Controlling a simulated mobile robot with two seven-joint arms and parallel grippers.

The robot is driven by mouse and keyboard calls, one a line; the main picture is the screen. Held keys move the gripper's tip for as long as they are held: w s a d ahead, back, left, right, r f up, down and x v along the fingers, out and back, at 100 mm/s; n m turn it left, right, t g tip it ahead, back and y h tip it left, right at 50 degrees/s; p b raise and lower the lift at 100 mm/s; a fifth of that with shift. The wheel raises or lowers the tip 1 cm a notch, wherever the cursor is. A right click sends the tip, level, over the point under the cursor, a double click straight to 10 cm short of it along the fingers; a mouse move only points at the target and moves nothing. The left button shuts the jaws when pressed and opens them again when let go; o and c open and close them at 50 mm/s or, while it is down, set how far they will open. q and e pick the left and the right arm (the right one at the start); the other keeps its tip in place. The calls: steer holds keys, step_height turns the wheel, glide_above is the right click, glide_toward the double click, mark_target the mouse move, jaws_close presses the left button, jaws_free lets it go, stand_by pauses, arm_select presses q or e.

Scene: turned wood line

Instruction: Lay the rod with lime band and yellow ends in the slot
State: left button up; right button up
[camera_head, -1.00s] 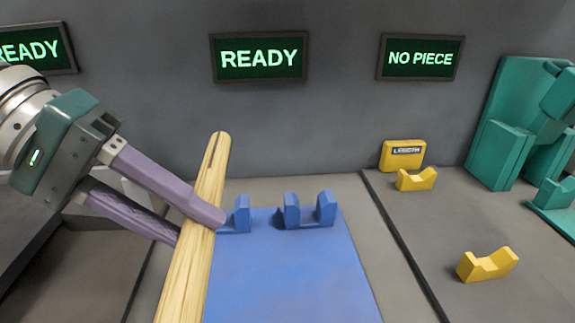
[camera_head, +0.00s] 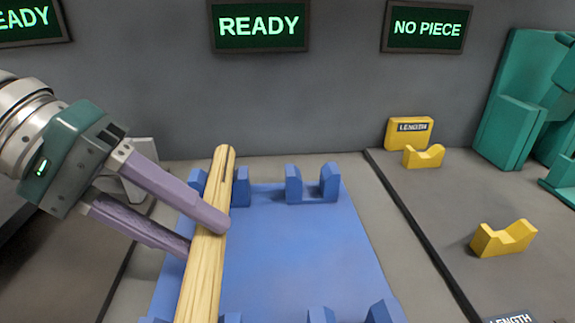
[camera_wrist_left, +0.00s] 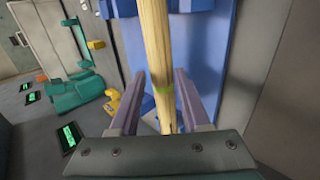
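The pale wooden rod (camera_head: 205,265) runs lengthwise along the left side of the blue rack (camera_head: 290,250). Its far end lies between the two left posts (camera_head: 241,187) of the rack; whether it rests in that slot or hovers just above it I cannot tell. My left gripper (camera_head: 207,236) is shut on the rod near its middle, one purple finger on each side. In the left wrist view a lime band shows on the rod (camera_wrist_left: 157,40) between the fingertips (camera_wrist_left: 158,78). Yellow ends cannot be made out. My right gripper is not in view.
Another pair of blue posts (camera_head: 312,188) stands to the right, empty, with more posts at the near edge. Yellow cradles (camera_head: 503,238) and a green machine (camera_head: 515,105) are on the right. Screens read READY (camera_head: 259,26) and NO PIECE (camera_head: 426,28).

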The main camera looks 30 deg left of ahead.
arm_select(q)
steer(key=o, duration=0.4)
